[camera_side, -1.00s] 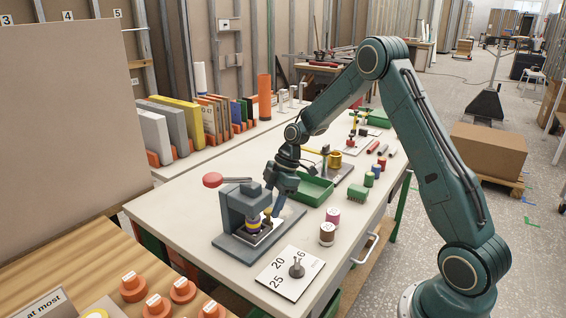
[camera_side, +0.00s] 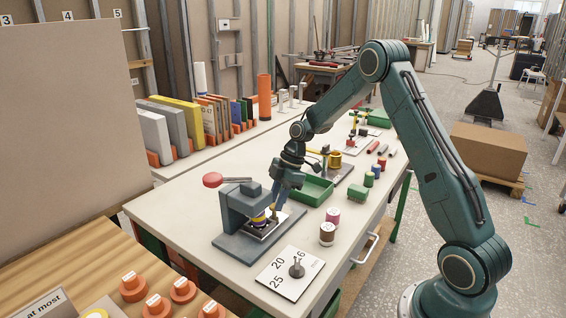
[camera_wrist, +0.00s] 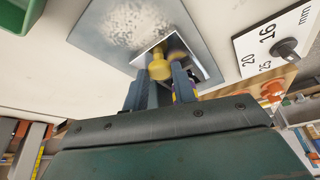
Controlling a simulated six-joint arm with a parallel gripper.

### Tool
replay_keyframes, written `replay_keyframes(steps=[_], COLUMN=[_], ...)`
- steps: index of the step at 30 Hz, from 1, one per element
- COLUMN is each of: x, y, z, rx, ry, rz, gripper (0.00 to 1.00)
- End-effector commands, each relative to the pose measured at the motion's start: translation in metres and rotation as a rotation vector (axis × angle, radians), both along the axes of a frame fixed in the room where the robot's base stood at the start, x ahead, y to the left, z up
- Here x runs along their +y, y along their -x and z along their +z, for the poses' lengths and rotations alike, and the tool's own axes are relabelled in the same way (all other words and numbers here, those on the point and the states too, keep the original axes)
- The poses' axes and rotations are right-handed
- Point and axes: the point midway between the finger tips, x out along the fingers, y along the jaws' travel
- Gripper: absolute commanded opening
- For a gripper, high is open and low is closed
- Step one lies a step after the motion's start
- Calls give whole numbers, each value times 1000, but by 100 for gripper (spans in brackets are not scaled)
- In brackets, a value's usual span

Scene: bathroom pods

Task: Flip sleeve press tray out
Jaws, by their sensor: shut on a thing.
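The press (camera_side: 237,208) stands on its grey base plate (camera_side: 232,244), with a red knob (camera_side: 213,180) on its lever. A small shiny tray (camera_side: 262,230) lies low at the press front; it also shows in the wrist view (camera_wrist: 204,66). A yellow and purple round part (camera_side: 258,219) sits under the press head, partly hidden. My gripper (camera_side: 275,216) reaches down at the tray's right side. In the wrist view its fingers (camera_wrist: 160,82) are shut on a yellow knob (camera_wrist: 159,67) above the tray. Whether the knob is fixed to the tray is unclear.
A white card with size numbers (camera_side: 290,277) lies in front of the press. A green bin (camera_side: 313,191) sits close behind my gripper. The tabletop left of the press is clear.

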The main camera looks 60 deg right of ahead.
Motion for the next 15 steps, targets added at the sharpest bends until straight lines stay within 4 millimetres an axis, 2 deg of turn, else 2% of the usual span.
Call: replay_keyframes(steps=[1,9,15], x=[-13,-71,-95], y=[-1,-1,-1], z=[0,0,1], rx=[-2,-5,-6], ry=[1,1,2], rz=[-7,-6,-4], gripper=[0,0,0])
